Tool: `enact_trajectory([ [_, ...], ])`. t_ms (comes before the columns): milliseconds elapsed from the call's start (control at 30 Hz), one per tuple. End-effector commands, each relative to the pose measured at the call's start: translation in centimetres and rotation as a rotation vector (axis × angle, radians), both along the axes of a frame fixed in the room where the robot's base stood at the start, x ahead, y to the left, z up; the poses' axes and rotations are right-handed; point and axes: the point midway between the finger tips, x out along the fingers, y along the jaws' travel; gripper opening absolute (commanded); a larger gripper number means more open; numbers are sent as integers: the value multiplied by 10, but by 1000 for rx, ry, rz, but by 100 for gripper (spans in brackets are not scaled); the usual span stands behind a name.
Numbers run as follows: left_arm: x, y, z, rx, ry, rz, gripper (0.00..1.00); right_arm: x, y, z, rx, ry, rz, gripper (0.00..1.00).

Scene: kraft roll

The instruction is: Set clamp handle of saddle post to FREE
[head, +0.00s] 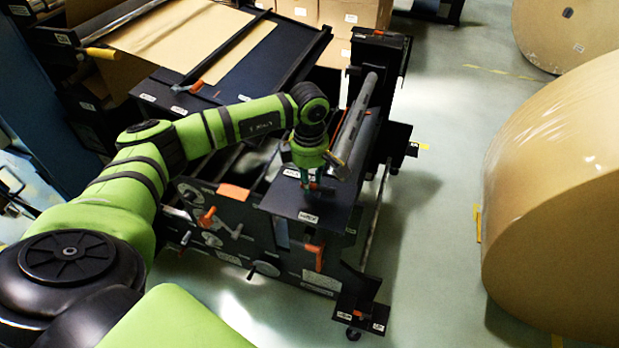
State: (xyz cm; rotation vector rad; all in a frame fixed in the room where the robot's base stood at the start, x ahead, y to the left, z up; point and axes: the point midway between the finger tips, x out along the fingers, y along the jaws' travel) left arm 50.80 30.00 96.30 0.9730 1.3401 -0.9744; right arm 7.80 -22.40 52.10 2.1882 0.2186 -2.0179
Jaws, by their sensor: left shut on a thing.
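My left gripper (312,184) reaches down from the green wrist to the dark top plate (335,205) of the machine, beside the grey roller shaft (353,125). It is shut on a small part there, which appears to be the clamp handle of the saddle post; the fingers and wrist hide most of it. White labels on the plate, one in front of the gripper (308,217), are too small to read, so I cannot tell the handle's setting. My right gripper is not in view.
Large kraft rolls (560,210) stand at the right. Open floor (425,260) lies between them and the machine. A brown paper sheet (190,35) lies at the back left.

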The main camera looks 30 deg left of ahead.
Motion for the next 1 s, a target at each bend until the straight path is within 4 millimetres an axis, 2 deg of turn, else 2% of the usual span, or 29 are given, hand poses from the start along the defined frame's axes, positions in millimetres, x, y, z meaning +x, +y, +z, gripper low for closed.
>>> enact_trajectory([
  [1000,-20,-10,-3,4,4,911,0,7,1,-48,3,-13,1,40],
])
